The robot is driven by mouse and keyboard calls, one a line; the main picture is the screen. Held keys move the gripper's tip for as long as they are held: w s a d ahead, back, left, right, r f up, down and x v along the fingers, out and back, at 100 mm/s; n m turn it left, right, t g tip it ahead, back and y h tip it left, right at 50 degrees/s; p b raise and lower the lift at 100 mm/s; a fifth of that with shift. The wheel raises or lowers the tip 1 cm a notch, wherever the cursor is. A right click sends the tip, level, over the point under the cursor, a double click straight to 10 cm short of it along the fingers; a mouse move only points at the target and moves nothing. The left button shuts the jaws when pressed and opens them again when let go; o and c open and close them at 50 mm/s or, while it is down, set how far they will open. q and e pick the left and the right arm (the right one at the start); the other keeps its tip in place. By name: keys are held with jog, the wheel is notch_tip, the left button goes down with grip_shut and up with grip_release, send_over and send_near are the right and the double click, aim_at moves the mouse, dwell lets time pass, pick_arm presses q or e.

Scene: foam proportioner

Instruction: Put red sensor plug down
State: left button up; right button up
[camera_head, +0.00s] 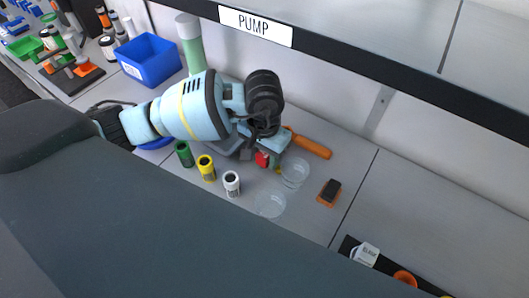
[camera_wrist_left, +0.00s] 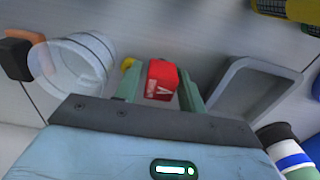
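The red sensor plug (camera_head: 262,159) shows below my left gripper, near the clear cups. In the left wrist view the red plug (camera_wrist_left: 161,82), with white lettering on its side, sits between the two green fingers. My left gripper (camera_wrist_left: 163,80) appears shut on it, with a finger against each side. In the head view the gripper (camera_head: 268,160) is low over the grey worktop, partly hidden by its own wrist. Whether the plug's underside touches the worktop cannot be told. A small yellow part (camera_wrist_left: 128,64) shows beside the left finger. My right gripper is not in view.
Two clear cups (camera_head: 295,173) (camera_head: 270,204) stand close by. Green (camera_head: 184,154), yellow (camera_head: 206,168) and white (camera_head: 232,184) cylinders stand left of them. An orange handle (camera_head: 312,147) and a black-and-orange item (camera_head: 329,192) lie right. A grey tray (camera_wrist_left: 232,92) is beside the gripper.

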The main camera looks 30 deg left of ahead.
aim_at(264, 153)
pick_arm(q)
jog(key=shift+o, duration=0.8)
jog(key=shift+r, duration=0.3)
notch_tip(264, 153, up, 6)
jog(key=shift+f, duration=0.1)
jog(key=shift+r, duration=0.75)
jog(key=shift+o, duration=0.5)
